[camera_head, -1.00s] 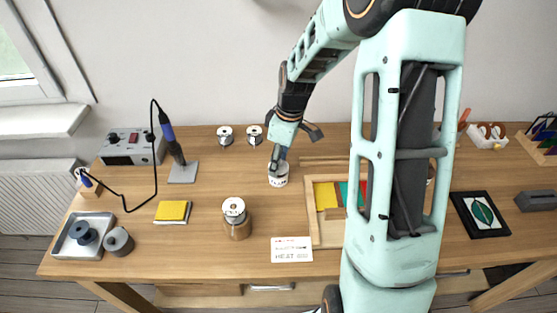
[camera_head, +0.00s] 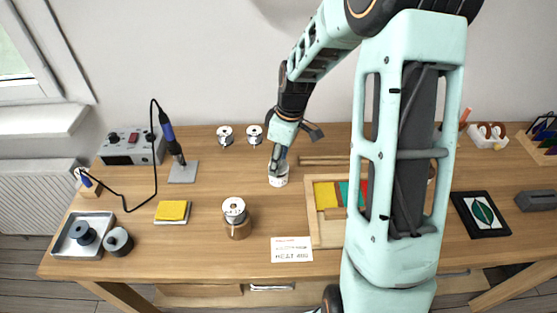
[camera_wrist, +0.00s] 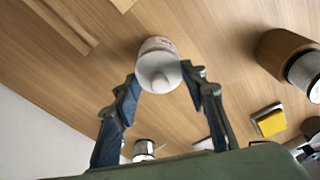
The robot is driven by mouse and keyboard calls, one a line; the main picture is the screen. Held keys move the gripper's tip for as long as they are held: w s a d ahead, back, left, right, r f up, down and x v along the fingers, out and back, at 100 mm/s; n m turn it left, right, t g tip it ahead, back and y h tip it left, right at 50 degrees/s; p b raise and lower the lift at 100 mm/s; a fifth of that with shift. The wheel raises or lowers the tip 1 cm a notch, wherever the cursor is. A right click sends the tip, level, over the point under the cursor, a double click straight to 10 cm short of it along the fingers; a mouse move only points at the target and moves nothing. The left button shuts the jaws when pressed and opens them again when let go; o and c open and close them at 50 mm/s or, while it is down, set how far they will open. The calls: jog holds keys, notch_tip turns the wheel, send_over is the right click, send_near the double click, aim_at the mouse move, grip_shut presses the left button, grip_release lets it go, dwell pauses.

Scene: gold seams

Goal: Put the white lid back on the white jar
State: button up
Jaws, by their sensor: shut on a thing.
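The wrist view shows part of the jar (camera_wrist: 157,44) behind the white lid (camera_wrist: 158,76), which is round with a raised middle. My gripper (camera_wrist: 161,79) has its two blue-grey fingers on either side of the lid and is shut on it. In the head view my gripper (camera_head: 279,163) is right at the top of the jar and hides most of the lid. I cannot tell whether the lid is seated or slightly above the rim.
A brown jar with a metal spool (camera_head: 236,220) stands in front and left. Two spools (camera_head: 225,135) are behind left. A wooden tray (camera_head: 327,235) with coloured pieces lies to the right, and wooden sticks (camera_head: 322,160) behind it.

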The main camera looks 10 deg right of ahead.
jog(key=shift+f+b, duration=0.6)
jog(key=shift+f, duration=0.15)
dwell(0.7)
jog(key=o, duration=1)
jog(key=shift+o, duration=0.4)
jog(key=o, duration=0.4)
jog(key=shift+r, duration=0.15)
jog(key=shift+r+p, duration=2.55)
jog(key=shift+r, duration=0.85)
